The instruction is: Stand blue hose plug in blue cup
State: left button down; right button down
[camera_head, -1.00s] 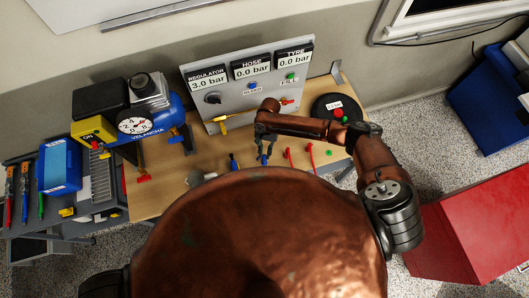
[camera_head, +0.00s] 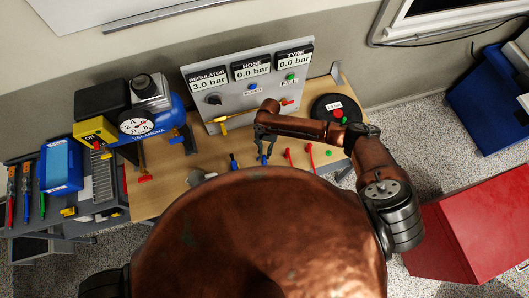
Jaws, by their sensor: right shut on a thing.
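My right gripper (camera_head: 264,157) reaches down over the wooden bench in front of the grey panel. It is shut on a small blue piece (camera_head: 263,160) at its fingertips, which looks like the blue hose plug. Most of that piece is hidden by the fingers and it is too small to tell whether it touches anything below. Another slim blue piece (camera_head: 234,163) stands on the bench just left of the gripper. I cannot make out a blue cup clearly. My left gripper is out of view.
Red pieces (camera_head: 311,155) stand right of the gripper, near a black round base with a red button (camera_head: 338,113). A blue compressor (camera_head: 178,112) stands at the left. The panel (camera_head: 248,96) rises behind. A red cabinet (camera_head: 475,228) is at the right.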

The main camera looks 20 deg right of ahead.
dwell(0.4)
jog(key=shift+p, duration=0.5)
jog(key=c, duration=1.8)
grip_release()
jog(key=v, duration=1.2)
